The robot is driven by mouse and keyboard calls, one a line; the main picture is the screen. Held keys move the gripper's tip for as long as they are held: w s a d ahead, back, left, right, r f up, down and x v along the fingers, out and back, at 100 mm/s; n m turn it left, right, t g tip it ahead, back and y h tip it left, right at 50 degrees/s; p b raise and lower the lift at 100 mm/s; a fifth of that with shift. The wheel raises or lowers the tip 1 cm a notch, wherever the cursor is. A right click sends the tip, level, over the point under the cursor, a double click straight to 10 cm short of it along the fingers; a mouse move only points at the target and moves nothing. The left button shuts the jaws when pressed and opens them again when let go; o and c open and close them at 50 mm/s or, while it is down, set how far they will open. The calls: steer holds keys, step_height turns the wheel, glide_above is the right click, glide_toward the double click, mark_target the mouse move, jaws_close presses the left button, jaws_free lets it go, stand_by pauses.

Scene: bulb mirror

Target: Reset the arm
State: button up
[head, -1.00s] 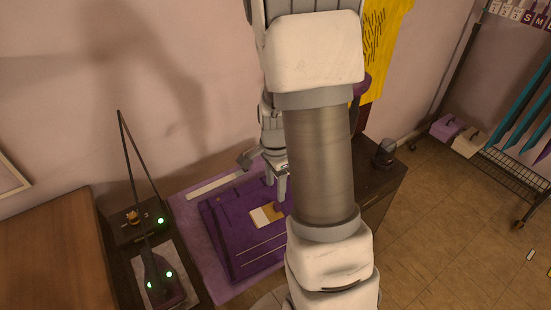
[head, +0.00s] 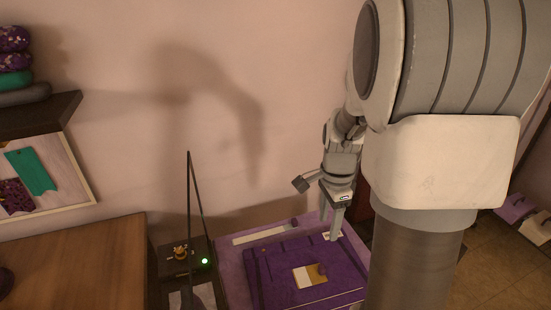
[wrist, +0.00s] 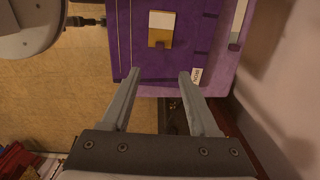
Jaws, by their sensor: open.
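My gripper (head: 334,222) is open and empty. In the head view it hangs, fingers down, above the right back part of a purple mat (head: 270,290) on a lighter purple surface (head: 232,262). In the wrist view my gripper (wrist: 156,75) has its two fingers spread apart, pointing at the mat's edge. My arm hides the right side of the scene in the head view.
A dark stand (head: 180,262) with a green light and a thin tall frame (head: 190,195) stands left of the mat. A wooden table (head: 80,255) is at the left. A wall shelf (head: 40,115) holds rolled items. The wall is close behind my gripper.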

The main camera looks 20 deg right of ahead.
steer(key=s+a+r+n+t, duration=0.5)
steer(key=s+a+r+n, duration=0.7)
steer(key=r+n, duration=0.3)
steer(key=a+n, duration=0.1)
steer(key=n, duration=0.2)
steer(key=shift+a+n+t, duration=0.3)
